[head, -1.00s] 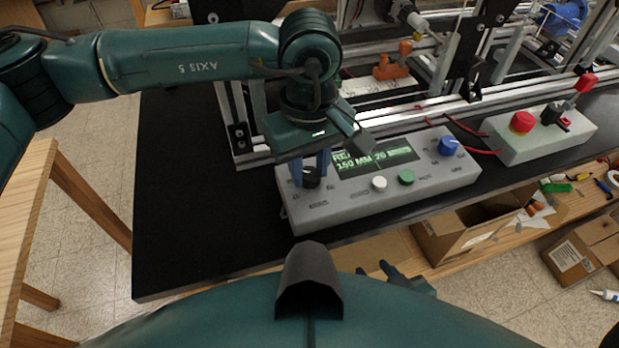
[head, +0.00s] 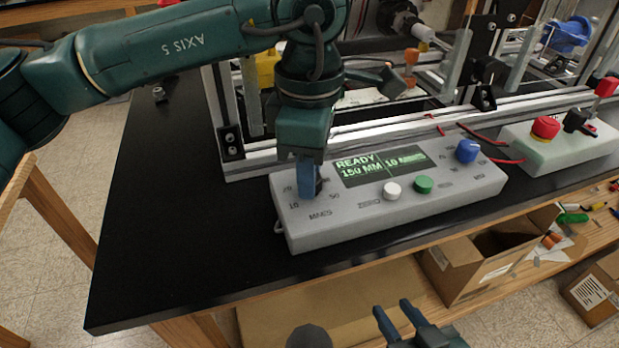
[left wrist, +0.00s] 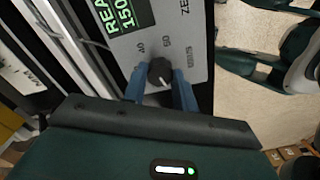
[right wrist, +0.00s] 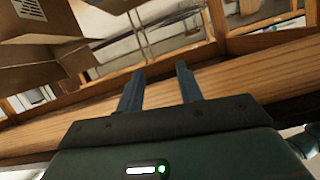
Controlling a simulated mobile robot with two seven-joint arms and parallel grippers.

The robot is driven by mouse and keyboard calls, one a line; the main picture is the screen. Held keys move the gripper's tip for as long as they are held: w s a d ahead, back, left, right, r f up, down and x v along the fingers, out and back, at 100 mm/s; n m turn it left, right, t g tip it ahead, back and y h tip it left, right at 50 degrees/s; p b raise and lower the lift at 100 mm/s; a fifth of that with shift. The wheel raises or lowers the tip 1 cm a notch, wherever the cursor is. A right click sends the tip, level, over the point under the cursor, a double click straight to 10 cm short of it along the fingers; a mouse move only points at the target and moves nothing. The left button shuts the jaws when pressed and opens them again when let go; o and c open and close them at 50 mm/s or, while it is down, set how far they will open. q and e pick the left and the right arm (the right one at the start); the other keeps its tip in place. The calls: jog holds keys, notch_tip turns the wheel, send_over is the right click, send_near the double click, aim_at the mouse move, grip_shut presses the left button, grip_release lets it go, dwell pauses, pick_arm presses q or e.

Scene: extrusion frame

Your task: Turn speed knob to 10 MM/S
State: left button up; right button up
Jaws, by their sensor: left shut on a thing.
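The grey control box (head: 350,222) sits on the black bench top. Its green display (head: 380,166) reads READY, 150 MM and 10 MM/S. The black speed knob (head: 319,187) is at the box's left end, partly hidden by my left gripper (head: 309,188). In the left wrist view, the knob (left wrist: 160,72) sits between the two blue fingers, and its white pointer line points toward the gripper body. My left gripper is shut on it. My right gripper (head: 394,308) is open and empty, low in front of the bench; its spread fingers show in the right wrist view (right wrist: 160,78).
The box also has a white button (head: 392,191), a green button (head: 424,185) and a blue knob (head: 467,151). An aluminium frame (head: 350,142) stands behind it. A second box with a red button (head: 545,128) is to the right. Cardboard boxes (head: 465,262) stand below.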

pick_arm(q)
jog(key=shift+n+b, duration=0.7)
jog(key=shift+n, duration=0.7)
jog(key=o, duration=1)
notch_tip(320, 180, up, 13)
jog(key=shift+r+p, duration=0.15)
jog(key=shift+p, duration=0.65)
